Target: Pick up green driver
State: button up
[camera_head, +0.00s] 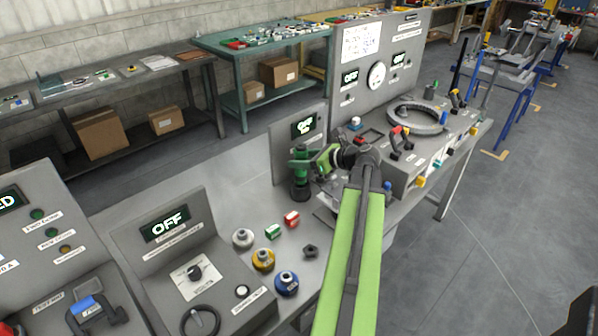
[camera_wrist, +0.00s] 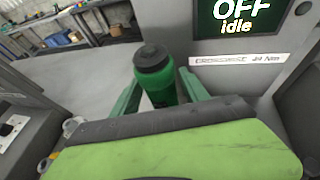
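The green driver (camera_head: 300,187) stands upright on the workbench, in front of a small grey panel with a lit display. In the wrist view the driver (camera_wrist: 153,62) shows a black cap and a green body, with its lower part hidden behind my gripper's body. My gripper (camera_head: 311,162) reaches the driver from the right in the head view. In the wrist view its two green fingers (camera_wrist: 160,88) are open, one on each side of the driver. A gap shows on the left side; contact on the right cannot be told.
The grey panel (camera_wrist: 237,58) with an "OFF idle" display rises close behind and right of the driver.

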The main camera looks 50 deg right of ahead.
aim_at(301, 145)
grip_shut()
dwell(0.3)
notch_tip(301, 145, up, 10)
jog(key=p, duration=1)
jog(key=shift+r, duration=0.15)
jog(key=shift+c, duration=1.7)
grip_release()
grip_shut()
